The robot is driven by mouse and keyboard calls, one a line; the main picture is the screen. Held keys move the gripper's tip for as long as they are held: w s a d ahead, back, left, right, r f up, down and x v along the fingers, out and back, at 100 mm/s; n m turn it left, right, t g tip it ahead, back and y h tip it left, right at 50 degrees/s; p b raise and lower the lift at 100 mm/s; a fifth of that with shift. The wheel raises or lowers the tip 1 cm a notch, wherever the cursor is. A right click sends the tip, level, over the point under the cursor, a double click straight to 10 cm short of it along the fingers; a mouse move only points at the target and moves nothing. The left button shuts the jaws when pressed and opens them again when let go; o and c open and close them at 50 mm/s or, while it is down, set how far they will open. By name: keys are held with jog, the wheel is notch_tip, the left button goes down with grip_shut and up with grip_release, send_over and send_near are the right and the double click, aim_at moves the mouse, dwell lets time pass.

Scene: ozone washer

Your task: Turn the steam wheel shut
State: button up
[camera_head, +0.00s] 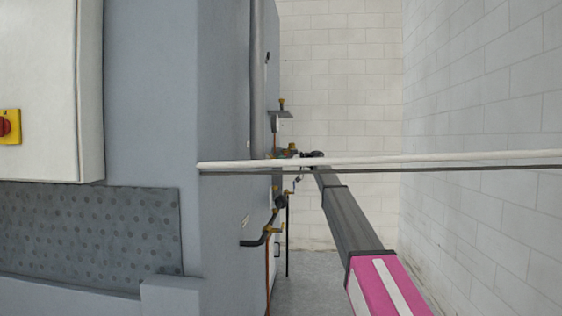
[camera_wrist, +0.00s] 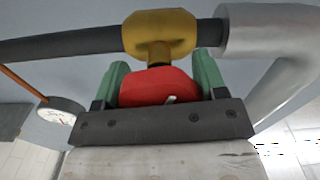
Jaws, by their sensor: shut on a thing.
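The steam wheel is the red handwheel (camera_wrist: 158,87) in the wrist view. It sits on a brass valve body (camera_wrist: 158,32) fitted on a dark pipe (camera_wrist: 70,45). My gripper (camera_wrist: 162,85) has one green finger on each side of the red wheel and is shut on it. In the head view my arm reaches away along the machine's side, and my gripper (camera_head: 312,158) is small and dark near the pipework. The wheel itself cannot be made out there.
A round gauge (camera_wrist: 62,112) is left of the wheel, and a thick grey pipe (camera_wrist: 275,35) is close on the right. A white horizontal bar (camera_head: 450,159) crosses the head view. The grey machine (camera_head: 150,100) stands left; a block wall (camera_head: 490,110) is right.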

jog(key=m, duration=1.2)
jog(key=shift+w+m, duration=0.1)
jog(key=shift+m, duration=0.2)
jog(key=m, duration=0.3)
jog(key=shift+f+m, duration=0.1)
jog(key=shift+m, duration=0.2)
jog(key=m, duration=0.4)
jog(key=shift+m, duration=0.3)
jog(key=m, duration=0.3)
jog(key=shift+f+m, duration=0.1)
jog(key=shift+m, duration=0.2)
jog(key=m, duration=0.3)
jog(key=shift+m, duration=2.1)
